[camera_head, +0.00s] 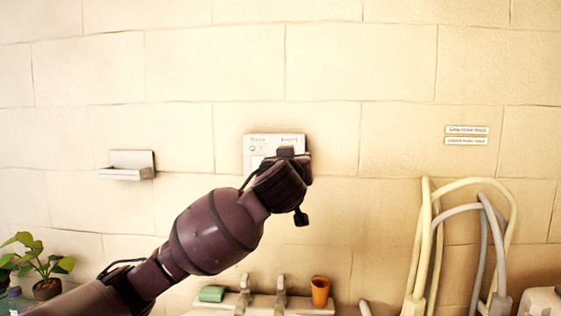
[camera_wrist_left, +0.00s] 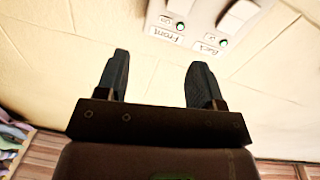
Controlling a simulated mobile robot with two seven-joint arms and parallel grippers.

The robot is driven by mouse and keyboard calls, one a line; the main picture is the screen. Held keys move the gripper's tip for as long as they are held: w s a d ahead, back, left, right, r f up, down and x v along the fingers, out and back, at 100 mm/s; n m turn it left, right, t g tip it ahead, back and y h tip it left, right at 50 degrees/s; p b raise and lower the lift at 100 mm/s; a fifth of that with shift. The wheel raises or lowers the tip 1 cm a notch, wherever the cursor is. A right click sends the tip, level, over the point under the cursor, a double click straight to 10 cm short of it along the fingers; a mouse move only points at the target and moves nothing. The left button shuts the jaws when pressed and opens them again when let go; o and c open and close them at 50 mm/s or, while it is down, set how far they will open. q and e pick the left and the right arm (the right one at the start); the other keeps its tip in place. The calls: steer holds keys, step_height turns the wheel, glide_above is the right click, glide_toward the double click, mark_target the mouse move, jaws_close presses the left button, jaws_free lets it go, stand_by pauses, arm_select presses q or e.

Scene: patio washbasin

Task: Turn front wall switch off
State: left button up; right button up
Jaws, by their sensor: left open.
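A white switch panel (camera_head: 259,141) is on the wall in the head view, partly hidden behind my left gripper (camera_head: 293,157). The left wrist view shows the panel upside down at the top, with two white rockers cut off by the frame edge. The back switch (camera_wrist_left: 238,16) has a label that seems to read "Back" and a green dot. My left gripper, also in the left wrist view (camera_wrist_left: 160,72), is open and empty, its fingers apart from both rockers. My right gripper is not in view.
A small wall shelf (camera_head: 126,173) is to the left. Below are taps (camera_head: 280,293), green soap (camera_head: 211,294) and an orange cup (camera_head: 320,291) on the basin. Hoses (camera_head: 428,240) hang at right. A plant (camera_head: 45,264) stands at lower left. The wall around the panel is clear.

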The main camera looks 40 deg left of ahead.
arm_select(q)
steer(key=w+a+f+g, duration=0.1)
steer(key=w+a, duration=0.5)
steer(key=w, duration=0.2)
steer(key=shift+w+a+y, duration=0.3)
steer(key=shift+w, duration=0.1)
